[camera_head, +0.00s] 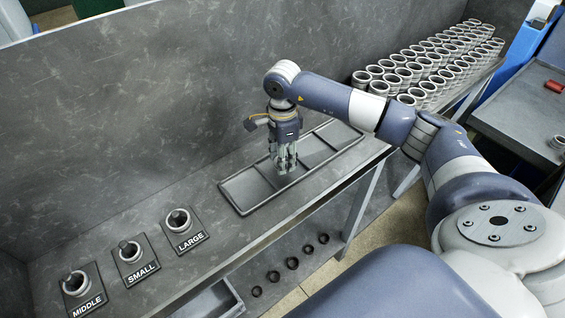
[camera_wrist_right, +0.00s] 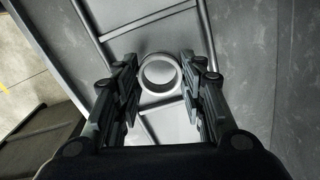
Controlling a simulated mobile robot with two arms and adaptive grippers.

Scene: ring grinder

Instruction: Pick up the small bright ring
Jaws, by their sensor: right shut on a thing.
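A small bright ring (camera_wrist_right: 160,92) sits between the fingers of my right gripper (camera_wrist_right: 160,76) in the right wrist view. The gripper is shut on it, one finger at each side. In the head view my right gripper (camera_head: 283,166) points down at the divided tray (camera_head: 239,213), over its middle part. The ring cannot be made out there, and I cannot tell whether it touches the tray floor. The tray's dividers also show in the right wrist view (camera_wrist_right: 150,20). My left gripper is not in view.
Several metal rings (camera_head: 403,75) stand in rows at the back right. Several dark rings (camera_head: 273,277) are below the bench's front edge. A tall wall (camera_head: 150,100) rises behind.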

